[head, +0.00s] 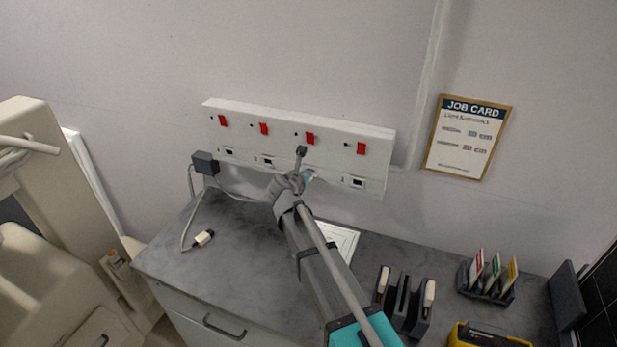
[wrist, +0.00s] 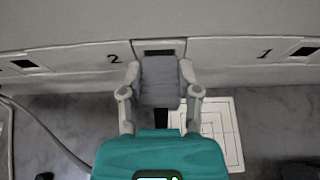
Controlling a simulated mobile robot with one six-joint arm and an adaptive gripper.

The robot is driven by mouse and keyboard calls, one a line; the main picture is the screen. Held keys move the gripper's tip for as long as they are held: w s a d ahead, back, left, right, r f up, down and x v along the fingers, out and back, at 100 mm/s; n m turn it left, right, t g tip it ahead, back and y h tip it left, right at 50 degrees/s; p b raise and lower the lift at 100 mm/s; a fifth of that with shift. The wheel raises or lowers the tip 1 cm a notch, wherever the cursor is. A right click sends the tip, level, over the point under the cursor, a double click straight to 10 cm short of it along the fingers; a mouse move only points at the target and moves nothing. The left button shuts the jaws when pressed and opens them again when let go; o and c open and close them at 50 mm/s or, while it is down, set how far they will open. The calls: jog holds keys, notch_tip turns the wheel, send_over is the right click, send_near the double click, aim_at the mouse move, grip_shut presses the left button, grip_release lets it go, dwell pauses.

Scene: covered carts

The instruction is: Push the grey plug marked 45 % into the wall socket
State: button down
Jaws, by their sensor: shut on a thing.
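The long white wall socket panel (head: 290,138) has a row of socket openings under red switches. In the wrist view, my gripper (wrist: 160,76) is shut on a grey plug (wrist: 160,88), one finger on each side. The plug is straight in front of the socket opening (wrist: 161,46) beside the number 2, and its far end overlaps the opening's lower part. I cannot tell whether it touches or has entered. The 45 % mark is not readable. In the head view my gripper and arm largely hide the plug.
A dark adapter (head: 205,163) with a cable is at the panel's left end. A white connector (head: 204,238) lies on the grey counter (head: 165,262). A dark holder (head: 404,308), a card rack (head: 486,290) and a yellow device (head: 485,337) stand at right. A job card (head: 467,138) hangs on the wall.

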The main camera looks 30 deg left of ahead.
aim_at(310, 144)
jog(key=shift+w, duration=0.3)
jog(key=shift+c, duration=1.2)
grip_release()
notch_tip(310, 144, up, 9)
jog(key=p, duration=0.9)
jog(key=shift+r+p, duration=0.6)
